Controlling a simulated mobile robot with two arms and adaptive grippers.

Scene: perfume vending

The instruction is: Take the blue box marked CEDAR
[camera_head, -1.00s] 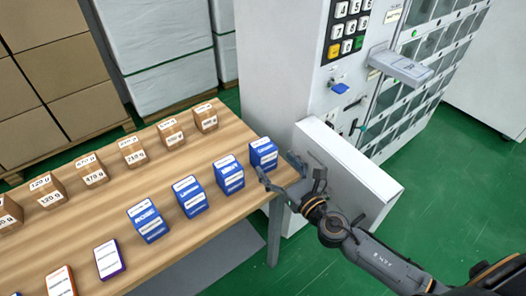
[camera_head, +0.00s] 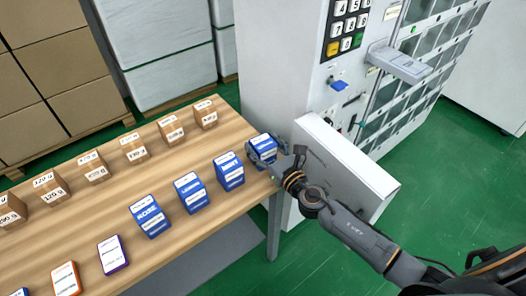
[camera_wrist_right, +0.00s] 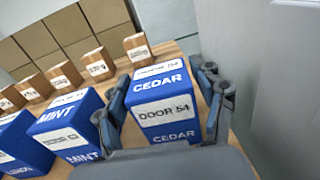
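The blue box marked CEDAR (camera_wrist_right: 162,95) stands upright at the right end of the blue row, and its label reads DOOR 54 in the right wrist view. In the head view the CEDAR box (camera_head: 261,140) is partly covered by my right gripper. My right gripper (camera_head: 266,155) has its fingers on either side of the box. In the right wrist view the gripper (camera_wrist_right: 165,112) is open around the box, with a small gap visible at the right finger; contact at the left finger cannot be told. My left gripper is not in view.
A blue MINT box (camera_wrist_right: 68,128) stands close to the left of CEDAR. More blue boxes and a back row of brown boxes (camera_head: 205,114) stand on the wooden table (camera_head: 75,222). A white machine with a protruding panel (camera_head: 345,170) is close on the right.

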